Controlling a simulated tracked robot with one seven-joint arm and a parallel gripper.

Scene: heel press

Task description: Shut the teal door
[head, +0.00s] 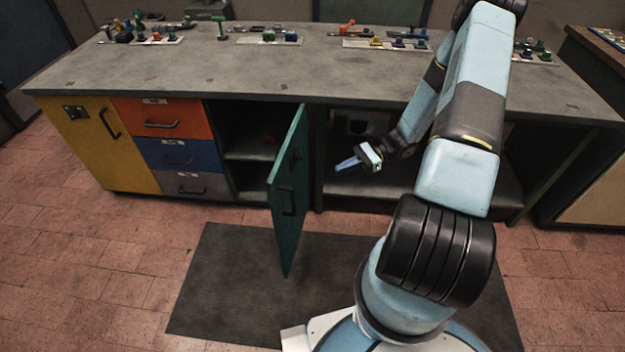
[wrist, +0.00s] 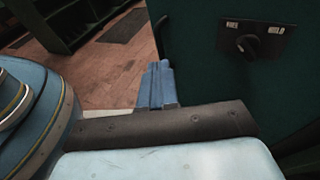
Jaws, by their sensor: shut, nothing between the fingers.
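In the wrist view my gripper's blue fingers (wrist: 157,82) are together, and a dark teal panel (wrist: 235,75) with a labelled black knob plate fills the right side. I cannot tell whether they touch it.
Left of the opening are orange, blue and grey drawers (head: 170,155) and a yellow door (head: 95,140), all shut. The worktop (head: 230,70) carries tools and small coloured parts. A dark mat (head: 225,285) lies on the tiled floor under the door, with open floor to its left.

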